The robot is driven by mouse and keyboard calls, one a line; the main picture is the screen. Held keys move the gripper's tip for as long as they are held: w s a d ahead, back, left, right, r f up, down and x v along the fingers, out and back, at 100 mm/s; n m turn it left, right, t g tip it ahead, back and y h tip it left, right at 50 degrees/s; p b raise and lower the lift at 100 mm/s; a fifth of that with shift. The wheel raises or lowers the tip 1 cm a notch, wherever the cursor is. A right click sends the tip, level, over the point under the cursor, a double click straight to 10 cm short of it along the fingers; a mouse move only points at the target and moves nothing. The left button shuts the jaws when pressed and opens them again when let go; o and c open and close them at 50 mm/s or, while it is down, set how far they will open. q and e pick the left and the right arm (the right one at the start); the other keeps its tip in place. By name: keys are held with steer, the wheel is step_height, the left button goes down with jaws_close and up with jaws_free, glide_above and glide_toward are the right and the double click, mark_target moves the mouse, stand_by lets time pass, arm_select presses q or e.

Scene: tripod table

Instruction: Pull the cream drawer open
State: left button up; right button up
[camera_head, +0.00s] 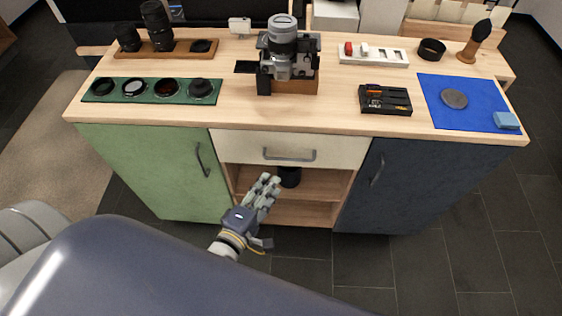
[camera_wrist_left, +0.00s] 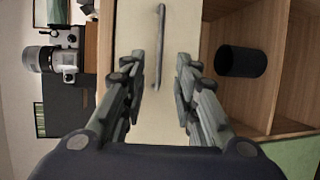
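The cream drawer (camera_head: 236,147) is flush in the cabinet front, between the green door and the dark blue door. Its grey bar handle (camera_head: 289,155) is on the middle of its face. In the left wrist view the cream drawer (camera_wrist_left: 148,22) lies straight ahead, with the handle (camera_wrist_left: 160,45) between and beyond my fingertips. My left gripper (camera_head: 268,183) is below and a little left of the handle, in front of the open shelf. In the wrist view its fingers (camera_wrist_left: 160,70) are spread apart, with nothing between them. My right gripper is in neither view.
The green door (camera_head: 150,170) and dark blue door (camera_head: 420,185) have their own handles. An open shelf below the drawer holds a black cylinder (camera_head: 289,176). A camera (camera_head: 290,50) stands on the tabletop (camera_head: 225,90) above. Dark floor lies clear in front.

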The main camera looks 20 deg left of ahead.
arm_select(q)
steer(key=x, duration=1)
steer(key=shift+w, duration=0.35)
jaws_close()
